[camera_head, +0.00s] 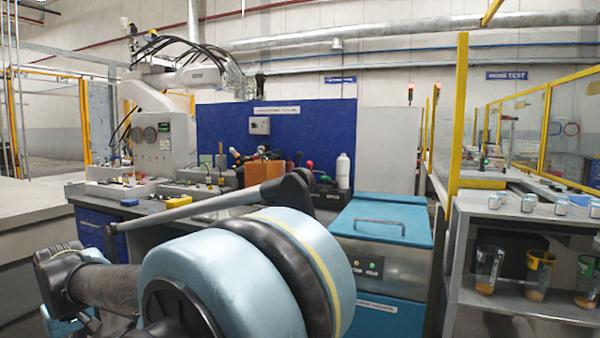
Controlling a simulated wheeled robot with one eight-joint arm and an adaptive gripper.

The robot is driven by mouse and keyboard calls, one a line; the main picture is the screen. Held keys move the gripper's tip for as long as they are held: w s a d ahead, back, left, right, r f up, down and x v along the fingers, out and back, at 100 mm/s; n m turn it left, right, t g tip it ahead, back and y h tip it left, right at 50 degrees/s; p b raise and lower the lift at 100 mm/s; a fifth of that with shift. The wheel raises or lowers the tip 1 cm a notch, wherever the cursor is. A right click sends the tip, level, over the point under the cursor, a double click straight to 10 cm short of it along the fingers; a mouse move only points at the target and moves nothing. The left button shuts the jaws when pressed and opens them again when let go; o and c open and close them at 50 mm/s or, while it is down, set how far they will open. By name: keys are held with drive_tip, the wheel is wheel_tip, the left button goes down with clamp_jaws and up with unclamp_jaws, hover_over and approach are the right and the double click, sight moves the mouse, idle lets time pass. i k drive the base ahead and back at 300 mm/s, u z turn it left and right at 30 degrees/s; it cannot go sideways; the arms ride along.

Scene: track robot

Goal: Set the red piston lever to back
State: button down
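A small red knob (310,164) shows on the bench, to the right of an orange block. It may be the red piston lever, but it is too small to tell, and I cannot make out which way it is set. A dark cluster of fittings (240,158) with a touch of red stands left of the orange block. My own light-blue and black arm links fill the lower left and centre and hide part of the bench front. My gripper cannot be made out in this view.
The orange block (264,172) and a white bottle (343,171) stand on the workbench before a blue panel (330,125). A teal lidded box (383,217) is at the right. A grey shelf (520,212) holds cans and cups. A yellow post (456,120) stands beside it.

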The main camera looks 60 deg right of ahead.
sight(309, 164)
drive_tip(key=k, duration=0.7)
drive_tip(key=z, duration=0.9)
drive_tip(key=i, duration=0.5)
drive_tip(key=z, duration=0.05)
